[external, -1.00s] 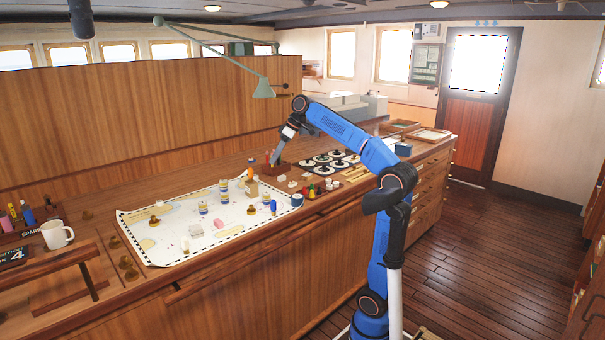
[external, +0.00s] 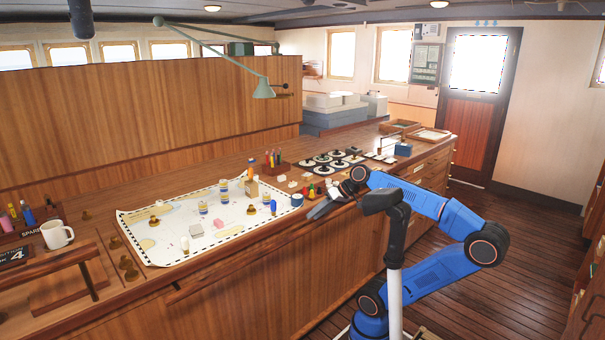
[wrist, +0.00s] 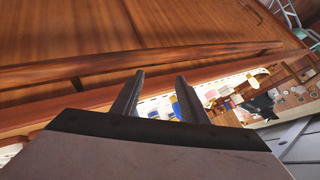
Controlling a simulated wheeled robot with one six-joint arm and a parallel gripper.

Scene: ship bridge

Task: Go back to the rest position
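My gripper (external: 318,210) is at the front edge of the chart table (external: 240,262), near the right end of the chart. In the wrist view my gripper (wrist: 158,88) shows two dark fingers standing apart with nothing between them. The counter front and its wooden rail show behind and above the fingers, and the chart with small items shows to the right of them.
A white chart (external: 160,248) holds several small jars and blocks. A pen holder (external: 274,165), black round pieces (external: 325,160) and a blue box (external: 403,149) stand farther right. A mug (external: 57,235) is at the left. The floor (external: 520,260) on the right is clear.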

